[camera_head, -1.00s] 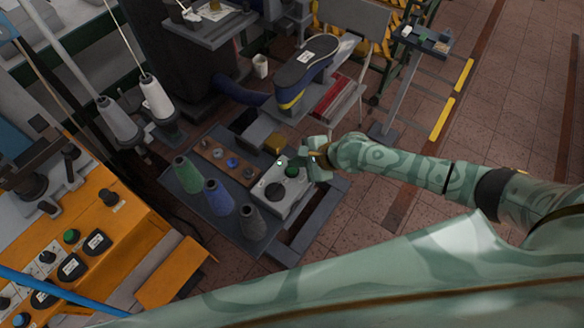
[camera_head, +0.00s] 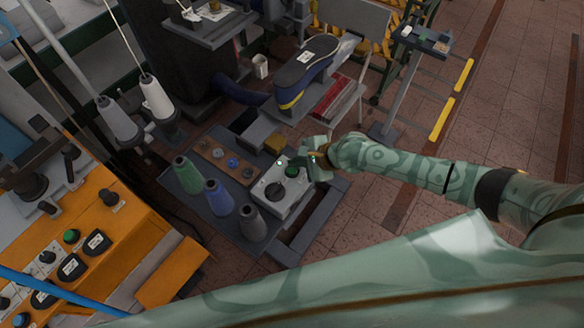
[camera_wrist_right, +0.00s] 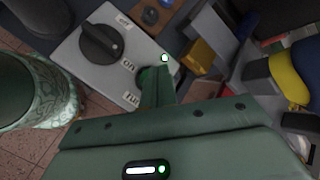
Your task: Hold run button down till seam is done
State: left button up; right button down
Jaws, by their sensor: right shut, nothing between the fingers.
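The grey control box (camera_head: 297,199) stands on a dark bench top, with a black dial (camera_head: 275,190) and a green button (camera_head: 291,172). In the right wrist view the box (camera_wrist_right: 75,62) carries labels OFF, ON and RUN, and a small lamp (camera_wrist_right: 164,58) glows green. My right gripper (camera_head: 302,166) is shut and empty, its tips over the green button at the box's right side. The shut fingers (camera_wrist_right: 156,84) hide most of the button in the wrist view; I cannot tell how far it is pressed. My left gripper is not in view.
Green, blue and grey thread cones (camera_head: 219,197) stand left of the box. Behind are a small open bin (camera_head: 258,131) and a blue-and-yellow shoe (camera_head: 295,92) on a last. An orange machine (camera_head: 120,237) fills the lower left. Tiled floor is open on the right.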

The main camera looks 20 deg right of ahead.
aim_at(296, 171)
dwell(0.3)
jog(key=shift+f, duration=0.4)
jog(key=shift+f+b, duration=0.3)
jog(key=shift+f, duration=0.25)
dwell(1.8)
jog(key=shift+r, duration=0.1)
dwell(0.7)
jog(key=shift+r+p, duration=0.9)
jog(key=shift+p, duration=0.2)
notch_tip(296, 171, up, 5)
jog(key=p, duration=0.5)
jog(key=shift+p, duration=0.4)
